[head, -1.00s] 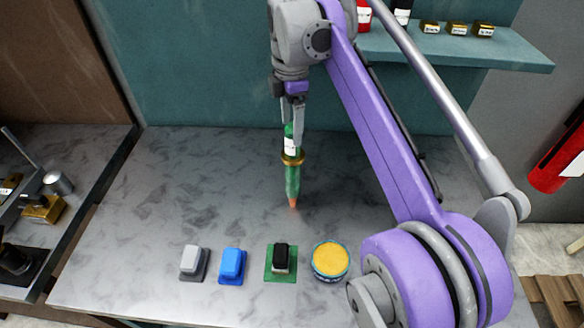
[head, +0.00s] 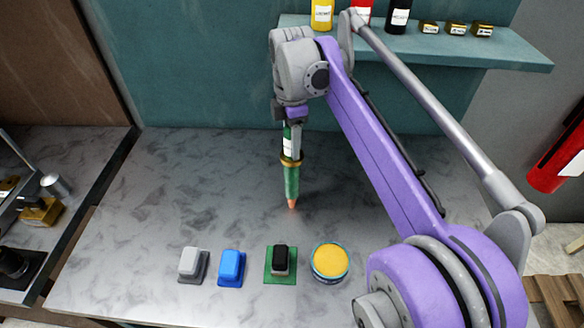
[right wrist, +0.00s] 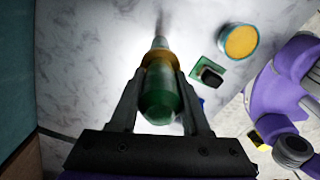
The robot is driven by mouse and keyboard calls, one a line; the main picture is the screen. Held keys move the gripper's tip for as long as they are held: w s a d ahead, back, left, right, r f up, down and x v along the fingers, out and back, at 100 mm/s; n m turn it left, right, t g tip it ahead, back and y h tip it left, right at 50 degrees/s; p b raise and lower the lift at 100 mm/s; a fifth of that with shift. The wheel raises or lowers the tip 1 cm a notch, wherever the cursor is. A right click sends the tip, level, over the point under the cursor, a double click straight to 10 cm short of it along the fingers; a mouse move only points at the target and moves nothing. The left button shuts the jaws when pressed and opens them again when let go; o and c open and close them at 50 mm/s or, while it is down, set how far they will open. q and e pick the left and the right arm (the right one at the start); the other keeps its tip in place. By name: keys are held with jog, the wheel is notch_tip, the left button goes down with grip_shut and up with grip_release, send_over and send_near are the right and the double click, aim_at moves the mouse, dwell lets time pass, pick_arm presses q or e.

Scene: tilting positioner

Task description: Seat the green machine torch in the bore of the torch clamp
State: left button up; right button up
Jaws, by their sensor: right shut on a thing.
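The green machine torch (head: 292,182) has a gold collar, a white label and a copper-coloured tip. It hangs nearly upright, tip down, over the middle of the metal bench. My right gripper (head: 292,146) is shut on its upper body, above the collar. In the right wrist view the torch (right wrist: 160,98) lies between the two fingers, with its tip pointing away from the camera. I cannot tell whether the tip touches the bench. I cannot make out the torch clamp or its bore in these views. My left gripper is not in view.
Along the bench (head: 200,160) front stand a grey block (head: 190,262), a blue block (head: 231,265), a black block on a green pad (head: 281,262) and a round yellow-topped tin (head: 330,261). A shelf (head: 460,55) with bottles is behind. Equipment stands at far left.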

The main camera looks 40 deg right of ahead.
grip_shut()
dwell(0.9)
